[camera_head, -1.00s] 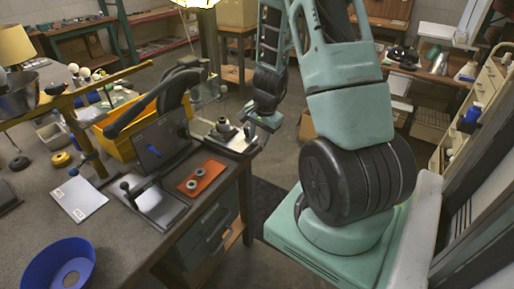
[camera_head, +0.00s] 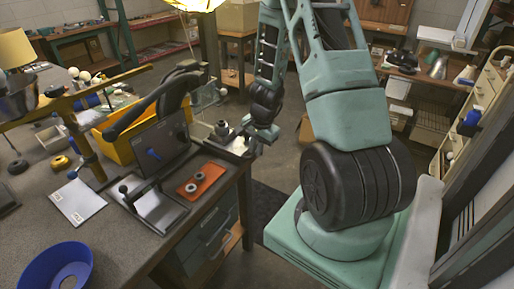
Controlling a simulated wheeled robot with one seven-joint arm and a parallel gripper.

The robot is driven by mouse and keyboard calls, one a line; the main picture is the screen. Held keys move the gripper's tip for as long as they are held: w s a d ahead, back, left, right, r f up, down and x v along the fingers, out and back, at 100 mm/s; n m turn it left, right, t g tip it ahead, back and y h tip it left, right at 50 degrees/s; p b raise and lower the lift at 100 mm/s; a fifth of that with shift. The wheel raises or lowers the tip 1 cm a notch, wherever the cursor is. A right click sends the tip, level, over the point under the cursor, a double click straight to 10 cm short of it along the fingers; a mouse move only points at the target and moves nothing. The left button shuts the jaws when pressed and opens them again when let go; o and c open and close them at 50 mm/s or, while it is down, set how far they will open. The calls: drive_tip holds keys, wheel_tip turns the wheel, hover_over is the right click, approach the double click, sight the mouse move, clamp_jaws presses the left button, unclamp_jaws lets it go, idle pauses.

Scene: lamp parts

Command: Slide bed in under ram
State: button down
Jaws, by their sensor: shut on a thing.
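A black press with a long lever arm (camera_head: 150,108) and an upright dark plate (camera_head: 160,146) stands on the bench. I take the pale metal plate (camera_head: 238,148) at the bench's right corner, with a round grey metal piece (camera_head: 222,130) on it, as the bed. It lies just right of the press. The ram cannot be made out clearly. My gripper (camera_head: 250,143) is low at the right edge of this plate, shut on it as far as I can see. The fingertips are small and partly hidden, so the exact grip is unclear.
An orange tray (camera_head: 196,188) with two dark rings lies in front of the press. A flat fixture with a black knob (camera_head: 150,203) is left of it. A yellow bin (camera_head: 112,143) stands behind. A blue bowl (camera_head: 45,270) sits at lower left.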

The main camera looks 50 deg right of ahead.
sight(226, 137)
drive_tip(key=w+p, duration=0.2)
drive_tip(key=w, duration=0.1)
drive_tip(key=w+p, duration=0.2)
drive_tip(key=w, duration=0.2)
drive_tip(key=w+a+p, duration=0.1)
drive_tip(key=w+p, duration=0.1)
drive_tip(key=w, duration=0.2)
drive_tip(key=shift+w+r, duration=0.15)
drive_tip(key=shift+w, duration=0.5)
drive_tip(key=c, duration=1.5)
unclamp_jaws()
drive_tip(key=shift+w, duration=0.1)
drive_tip(key=s+r, duration=0.1)
drive_tip(key=r, duration=0.4)
drive_tip(key=s+r+b, duration=0.1)
drive_tip(key=r, duration=0.5)
drive_tip(key=s+r, duration=0.1)
drive_tip(key=r, duration=0.5)
drive_tip(key=shift+s+d, duration=0.1)
drive_tip(key=shift+f, duration=0.1)
